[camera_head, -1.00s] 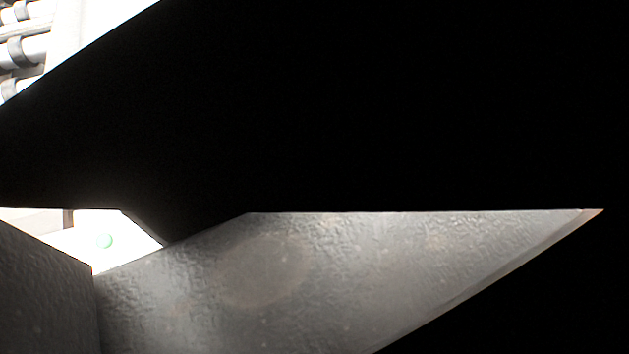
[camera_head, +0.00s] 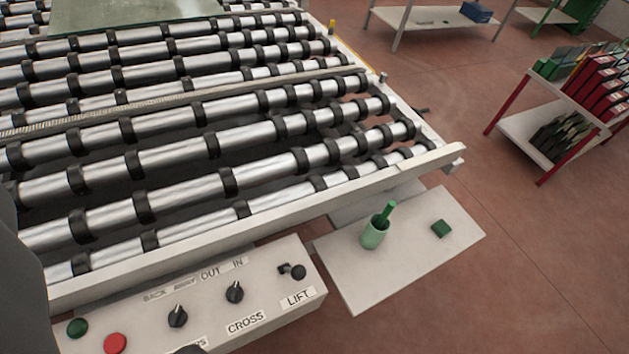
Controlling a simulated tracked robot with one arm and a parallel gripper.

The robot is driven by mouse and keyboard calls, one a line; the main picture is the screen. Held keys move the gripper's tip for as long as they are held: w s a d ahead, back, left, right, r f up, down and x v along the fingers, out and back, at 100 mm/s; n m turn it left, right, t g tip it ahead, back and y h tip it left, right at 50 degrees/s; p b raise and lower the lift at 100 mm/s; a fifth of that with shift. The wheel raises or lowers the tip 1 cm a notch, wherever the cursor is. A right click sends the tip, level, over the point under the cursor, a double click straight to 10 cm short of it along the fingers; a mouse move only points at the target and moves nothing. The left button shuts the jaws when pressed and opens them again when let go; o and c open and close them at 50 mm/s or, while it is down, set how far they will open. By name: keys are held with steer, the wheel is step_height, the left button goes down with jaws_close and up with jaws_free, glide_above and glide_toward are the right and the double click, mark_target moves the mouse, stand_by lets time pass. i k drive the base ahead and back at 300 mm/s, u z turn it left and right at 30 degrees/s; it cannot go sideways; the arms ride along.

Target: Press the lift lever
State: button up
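The lift lever (camera_head: 292,270) is a small black lever with a round knob. It stands on the sloping pale control panel (camera_head: 268,262), just above the label LIFT. Nothing covers it and nothing touches it in this view. My gripper's fingertips do not show. A dark grey shape at the left edge and a small dark shape at the bottom edge may be parts of me; I cannot tell which.
The panel also has a CROSS knob (camera_head: 234,291), another black knob (camera_head: 177,316), a red button (camera_head: 115,343) and a green button (camera_head: 77,327). The roller conveyor (camera_head: 250,190) rises behind. A shelf (camera_head: 350,285) on the right holds a green cup (camera_head: 374,236).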

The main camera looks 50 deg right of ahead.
mark_target(297, 273)
steer(key=k, duration=1.75)
steer(key=z, duration=0.5)
steer(key=i, duration=1)
steer(key=u, duration=0.1)
